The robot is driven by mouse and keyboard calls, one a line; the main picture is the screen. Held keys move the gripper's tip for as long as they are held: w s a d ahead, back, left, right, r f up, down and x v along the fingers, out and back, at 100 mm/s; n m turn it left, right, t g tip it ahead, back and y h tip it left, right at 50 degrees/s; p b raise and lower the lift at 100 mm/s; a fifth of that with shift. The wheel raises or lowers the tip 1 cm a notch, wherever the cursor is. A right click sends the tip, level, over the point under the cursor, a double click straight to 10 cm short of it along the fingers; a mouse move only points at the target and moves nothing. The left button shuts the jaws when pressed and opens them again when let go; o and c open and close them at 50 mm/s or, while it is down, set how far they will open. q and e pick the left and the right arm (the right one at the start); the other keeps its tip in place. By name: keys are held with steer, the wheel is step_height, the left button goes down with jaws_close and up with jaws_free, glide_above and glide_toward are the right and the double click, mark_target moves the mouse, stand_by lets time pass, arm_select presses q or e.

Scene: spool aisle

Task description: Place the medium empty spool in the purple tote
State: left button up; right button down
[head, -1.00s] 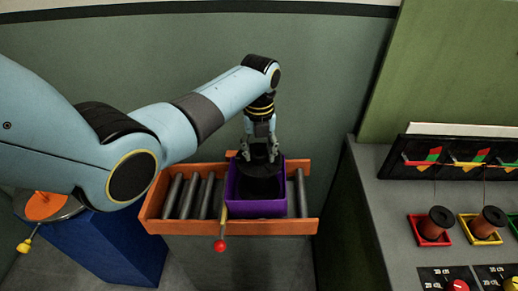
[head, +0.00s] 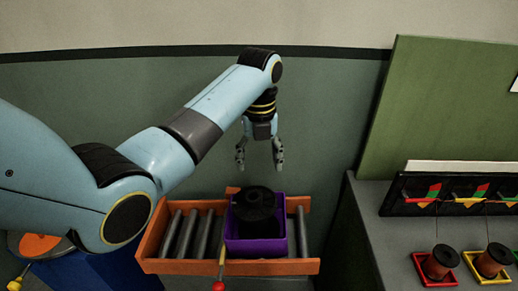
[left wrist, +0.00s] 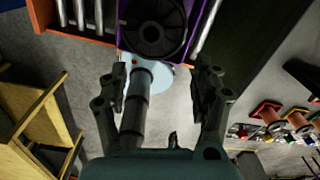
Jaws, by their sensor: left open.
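The black empty spool (head: 255,204) sits upright in the purple tote (head: 256,246), its upper flange showing above the tote's rim. In the left wrist view the spool (left wrist: 154,38) shows from above with a round hub hole, and a purple tote edge (left wrist: 203,22) lies beside it. My left gripper (head: 260,165) is open and empty above the tote, with its fingers spread and clear of the spool. It also shows open in the left wrist view (left wrist: 160,85). My right gripper is in neither view.
The tote stands on an orange-framed roller conveyor (head: 180,267), with a red-knobbed lever (head: 219,284) in front. At right, a grey bench (head: 385,232) holds copper-coloured spools in a red tray (head: 440,279) and a yellow tray (head: 488,276). A green panel (head: 435,110) rises behind.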

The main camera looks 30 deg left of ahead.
arm_select(q)
steer(key=shift+r, duration=1.8)
